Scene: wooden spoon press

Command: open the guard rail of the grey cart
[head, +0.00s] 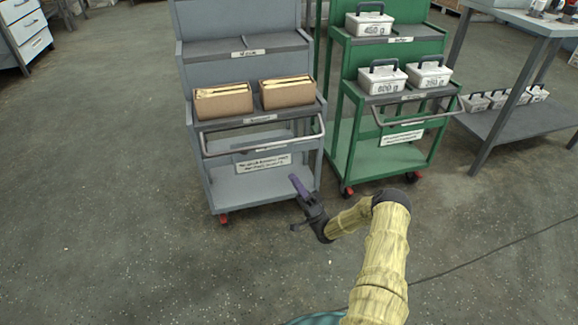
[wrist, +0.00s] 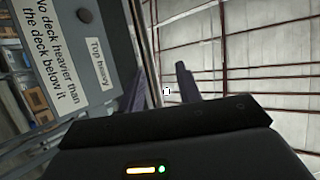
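The grey cart (head: 192,165) stands left of centre in the head view, with several decks. Its guard rail (head: 262,150) is a light bar across the front, below the deck with two brown boxes. My gripper (head: 298,186) is in front of the cart's lower right side, below the rail in the picture; I see no contact. A grey panel (wrist: 112,22) with signs fills the left there. A thin upright edge passes behind the fingers; I cannot tell whether it is the rail.
Two open brown boxes (head: 222,101) (head: 287,92) sit on the cart's deck. A grey table (head: 510,122) is farther right. The floor (head: 110,220) at front left is clear.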

